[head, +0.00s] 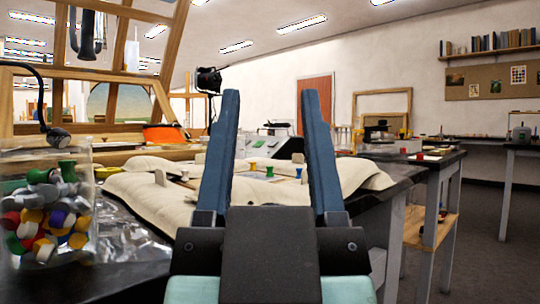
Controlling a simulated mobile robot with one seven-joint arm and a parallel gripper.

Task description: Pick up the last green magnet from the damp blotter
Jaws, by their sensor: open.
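The cream blotter (140,195) lies rumpled on the dark bench, with raised edges. My gripper (271,95) is open and empty, fingers upright in the picture, in front of the blotter.
The jar of mixed coloured magnets stands at the left on crinkled clear film (130,240). An orange bowl (165,134) and a wooden frame stand behind the blotter. Grey-legged tables (435,205) stand at the right, with open floor (490,250) beyond.

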